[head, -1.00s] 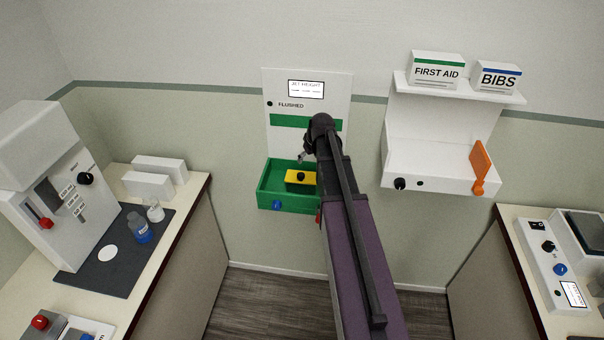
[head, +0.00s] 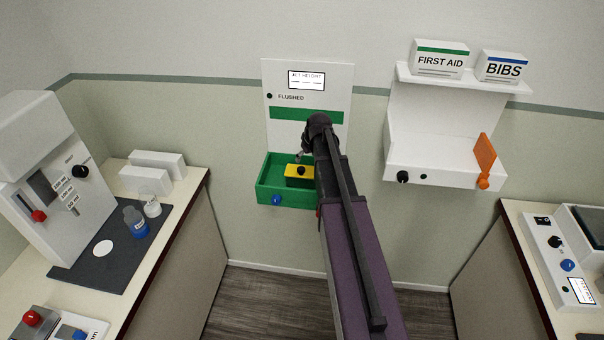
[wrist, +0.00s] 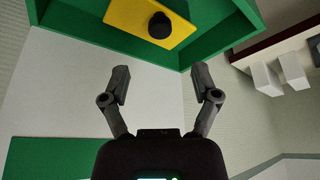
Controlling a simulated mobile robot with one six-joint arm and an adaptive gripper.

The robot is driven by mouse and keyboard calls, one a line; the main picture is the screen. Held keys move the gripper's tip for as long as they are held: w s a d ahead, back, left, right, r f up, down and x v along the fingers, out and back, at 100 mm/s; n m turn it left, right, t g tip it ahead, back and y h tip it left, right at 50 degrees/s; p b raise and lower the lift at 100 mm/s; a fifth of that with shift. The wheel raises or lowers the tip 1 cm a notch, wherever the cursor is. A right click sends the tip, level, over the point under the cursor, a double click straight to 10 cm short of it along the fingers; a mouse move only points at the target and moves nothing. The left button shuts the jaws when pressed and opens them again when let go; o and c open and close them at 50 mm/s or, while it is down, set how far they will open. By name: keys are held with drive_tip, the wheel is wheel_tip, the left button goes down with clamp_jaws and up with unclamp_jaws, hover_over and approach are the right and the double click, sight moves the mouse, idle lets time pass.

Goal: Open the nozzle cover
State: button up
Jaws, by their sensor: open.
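The nozzle cover looks to be the yellow plate with a black knob (head: 300,171) in the green wall-mounted basin (head: 266,190). In the wrist view the yellow plate (wrist: 128,18) lies in the green basin (wrist: 228,38) at the top, with its black knob (wrist: 160,25) facing me. My gripper (wrist: 162,78) is open and empty, its fingertips apart from the plate and knob, with the pale wall panel (wrist: 75,85) behind them. In the head view my arm hides the basin's right part and most of my gripper.
The panel above the basin (head: 340,80) carries a "jet height" display (head: 306,80). A blue knob (head: 277,200) sits on the basin's front. To the right is a white wall unit (head: 440,175) with an orange lever (head: 486,155). Counters stand at both sides, with floor between.

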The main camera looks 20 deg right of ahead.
sight(301, 168)
drive_tip(key=shift+b+x, duration=4.1)
drive_tip(key=shift+x, duration=0.65)
drive_tip(key=shift+f, duration=0.1)
clamp_jaws()
drive_tip(key=shift+d, duration=0.1)
